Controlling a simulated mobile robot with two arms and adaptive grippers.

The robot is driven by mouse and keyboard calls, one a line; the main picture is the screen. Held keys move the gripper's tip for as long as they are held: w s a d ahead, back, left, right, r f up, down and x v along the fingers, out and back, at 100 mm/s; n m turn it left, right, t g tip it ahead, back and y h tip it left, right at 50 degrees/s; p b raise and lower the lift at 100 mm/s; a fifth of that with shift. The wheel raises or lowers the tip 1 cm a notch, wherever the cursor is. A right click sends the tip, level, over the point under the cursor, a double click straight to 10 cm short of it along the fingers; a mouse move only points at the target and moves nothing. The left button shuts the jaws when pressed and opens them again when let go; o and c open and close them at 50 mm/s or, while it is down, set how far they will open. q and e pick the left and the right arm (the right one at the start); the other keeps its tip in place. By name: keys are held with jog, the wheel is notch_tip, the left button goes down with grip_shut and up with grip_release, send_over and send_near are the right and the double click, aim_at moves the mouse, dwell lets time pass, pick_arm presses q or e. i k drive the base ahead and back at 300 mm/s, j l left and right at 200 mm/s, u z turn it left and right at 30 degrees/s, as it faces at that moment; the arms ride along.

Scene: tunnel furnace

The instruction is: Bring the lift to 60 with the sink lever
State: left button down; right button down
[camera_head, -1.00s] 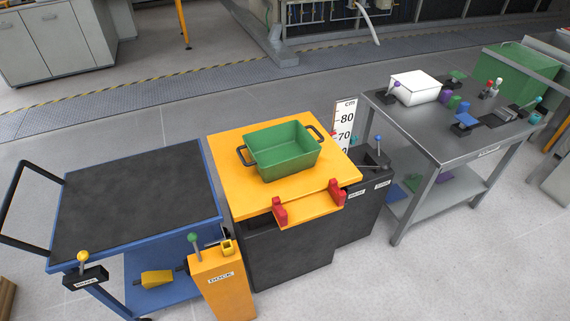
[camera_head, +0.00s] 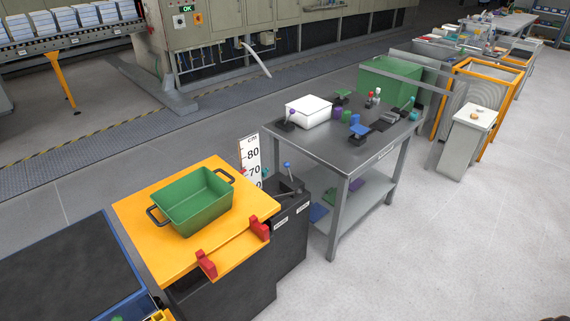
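The lift's yellow platform (camera_head: 140,212) stands raised on a black base and carries a green bin (camera_head: 195,203). Behind it is a white cm scale (camera_head: 250,152) showing 80 and 70; its lower part is partly hidden. A small red mark sits at the scale's left edge, about level with 70. On the black box (camera_head: 290,240) right of the lift, one lever with a blue knob (camera_head: 287,165) stands up and a dark lever (camera_head: 290,192) lies low. The box has two labels, too small to read, so I cannot tell which lever is sink. Neither gripper is in view.
A grey metal table (camera_head: 330,150) with a white box (camera_head: 309,111) and small coloured parts stands right of the lift. A blue cart (camera_head: 130,255) with a dark top is at the lower left. Open floor (camera_head: 400,270) lies at the lower right.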

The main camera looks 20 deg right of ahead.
aim_at(286, 165)
jog(key=i+l, duration=0.25)
jog(key=l, duration=0.15)
jog(key=i+l+u, duration=0.1)
jog(key=i+l, duration=0.15)
jog(key=l, duration=0.15)
jog(key=i+l, duration=0.25)
jog(key=l, duration=0.15)
jog(key=u, duration=0.05)
